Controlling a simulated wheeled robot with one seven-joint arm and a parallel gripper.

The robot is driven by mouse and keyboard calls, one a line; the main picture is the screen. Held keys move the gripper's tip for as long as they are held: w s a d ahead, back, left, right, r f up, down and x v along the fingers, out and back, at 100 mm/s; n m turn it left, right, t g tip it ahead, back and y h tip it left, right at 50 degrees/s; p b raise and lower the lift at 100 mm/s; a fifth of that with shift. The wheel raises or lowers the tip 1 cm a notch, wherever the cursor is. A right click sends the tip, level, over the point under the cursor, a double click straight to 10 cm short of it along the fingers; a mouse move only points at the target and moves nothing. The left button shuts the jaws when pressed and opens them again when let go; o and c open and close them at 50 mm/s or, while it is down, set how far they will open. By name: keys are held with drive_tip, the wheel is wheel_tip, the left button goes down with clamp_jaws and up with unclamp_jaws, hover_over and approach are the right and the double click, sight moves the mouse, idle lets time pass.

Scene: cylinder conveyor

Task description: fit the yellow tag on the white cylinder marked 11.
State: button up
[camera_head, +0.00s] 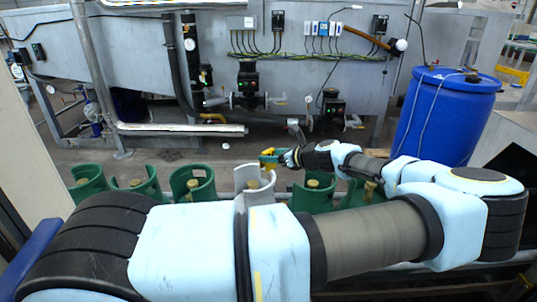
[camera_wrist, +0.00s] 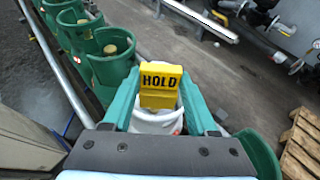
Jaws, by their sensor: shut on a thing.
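The yellow tag (camera_wrist: 161,78), lettered HOLD, is held upright between the two teal fingers of my gripper (camera_wrist: 160,92). The white cylinder (camera_wrist: 157,121) shows below and behind the tag in the wrist view, partly hidden by it. In the head view the white cylinder (camera_head: 253,183) stands in a row of green ones, its lower part hidden by my arm. My gripper (camera_head: 270,155) is just above and behind its collar there, with the tag (camera_head: 268,151) small at its tip. Whether the tag touches the cylinder I cannot tell. No number is readable.
Green cylinders stand on both sides, to the left (camera_head: 192,183) and right (camera_head: 312,195), close to the white one. A blue barrel (camera_head: 445,115) stands at the right. Pipes and valves line the wall behind. A wooden pallet (camera_wrist: 303,145) lies on the floor.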

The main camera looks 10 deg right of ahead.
drive_tip(key=shift+r, duration=0.1)
wheel_tip(320, 180, down, 6)
drive_tip(key=b, duration=0.2)
drive_tip(key=shift+b, duration=0.35)
drive_tip(key=shift+p, duration=0.45)
idle(1.8)
drive_tip(key=shift+f+b, duration=1.35)
drive_tip(key=shift+f, duration=1)
drive_tip(key=o, duration=1.4)
drive_tip(key=b+v, duration=0.3)
drive_tip(key=v, duration=0.8)
